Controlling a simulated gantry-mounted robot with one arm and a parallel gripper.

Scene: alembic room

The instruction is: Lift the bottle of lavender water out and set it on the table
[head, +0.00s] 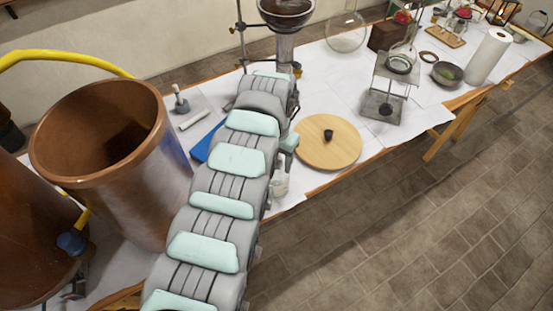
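A small pale bottle (280,183) stands near the table's front edge, just right of my arm. My arm hides part of it, and I cannot tell whether it is the lavender water. My arm runs up the middle of the view and covers a strip of the white-topped table (325,92). My gripper's fingers do not show; the arm's far end hides that area. Two large copper vessels stand at the left; the nearer upright one (100,175) is open and dark inside, and I see no bottle in it.
A round wooden board (345,150) with a small dark cup (328,135) lies right of my arm. A metal stand with glassware (385,95), a bowl (447,73) and a paper roll (488,57) stand further right. A glass-topped column (285,45) rises behind my arm.

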